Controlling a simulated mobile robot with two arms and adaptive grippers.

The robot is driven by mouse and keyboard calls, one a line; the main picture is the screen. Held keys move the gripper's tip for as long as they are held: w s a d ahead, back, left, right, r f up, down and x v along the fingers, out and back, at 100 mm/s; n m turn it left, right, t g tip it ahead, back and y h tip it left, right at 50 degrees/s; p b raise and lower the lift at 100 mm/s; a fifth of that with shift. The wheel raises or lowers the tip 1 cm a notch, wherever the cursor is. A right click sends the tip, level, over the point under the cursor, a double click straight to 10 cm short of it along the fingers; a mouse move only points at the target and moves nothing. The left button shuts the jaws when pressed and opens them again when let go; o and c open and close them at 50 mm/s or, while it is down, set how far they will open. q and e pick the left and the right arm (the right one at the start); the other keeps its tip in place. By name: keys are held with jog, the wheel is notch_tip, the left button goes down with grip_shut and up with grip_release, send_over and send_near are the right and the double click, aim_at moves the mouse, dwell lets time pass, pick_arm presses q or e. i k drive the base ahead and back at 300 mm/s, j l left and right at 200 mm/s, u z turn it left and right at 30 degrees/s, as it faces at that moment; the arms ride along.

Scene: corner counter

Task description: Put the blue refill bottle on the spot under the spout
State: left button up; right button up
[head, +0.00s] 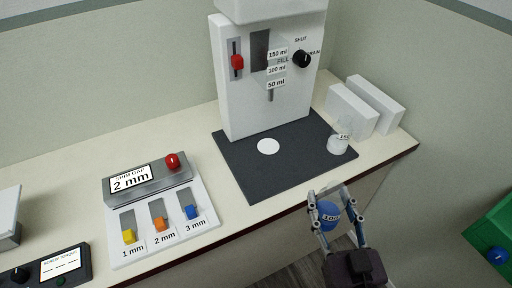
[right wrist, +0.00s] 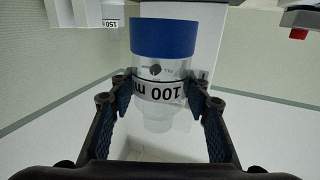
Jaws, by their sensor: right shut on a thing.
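The blue refill bottle (head: 328,212), clear with a blue end and a "100 ml" label, is held between the fingers of my right gripper (head: 339,207). It is in front of the counter's front edge, apart from the mat. In the right wrist view the bottle (right wrist: 164,40) fills the middle, its label upside down and a finger on each side. The white round spot (head: 268,146) is bare on the dark mat (head: 255,178), ahead and left of the gripper. The spout (head: 270,96) is above it on the white dispenser (head: 240,105). My left gripper is not in view.
A clear bottle with a white lower part (head: 338,146) stands at the mat's right side. White blocks (head: 352,112) are behind it. A shim gap box (head: 150,180) with coloured sliders is left of the mat. A green crate (head: 490,225) is at far right.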

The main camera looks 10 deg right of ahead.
aim_at(271, 145)
jog(key=k+j, duration=0.1)
jog(key=j, duration=0.3)
jog(key=k+j, duration=0.15)
jog(key=j, duration=0.25)
jog(key=k+j, duration=0.1)
jog(key=j, duration=0.3)
jog(key=k+j+z, duration=0.1)
jog(key=j, duration=0.3)
jog(key=k+j, duration=0.15)
jog(key=j, duration=0.25)
jog(key=k+j, duration=0.1)
jog(key=j, duration=0.3)
